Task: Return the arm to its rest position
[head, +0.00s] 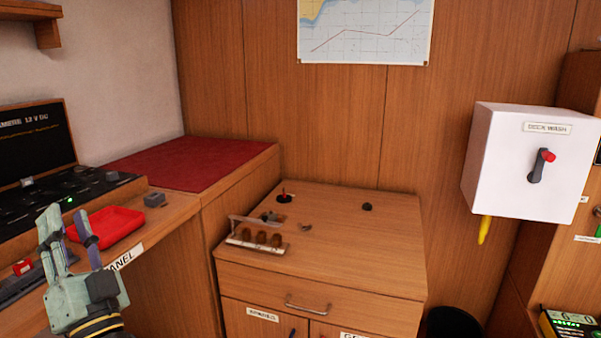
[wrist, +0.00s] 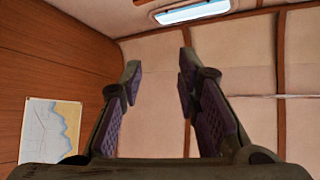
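My gripper (head: 66,224) is at the lower left of the head view, pointing upward in front of the panel desk. Its two fingers stand apart with nothing between them. The rest of my arm is mostly outside the head view.
A red tray (head: 106,227) lies on the desk close behind my gripper. A wooden cabinet (head: 350,265) with a small rack (head: 258,237) and small items on top stands in the middle. A white deck wash box (head: 510,160) hangs at right.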

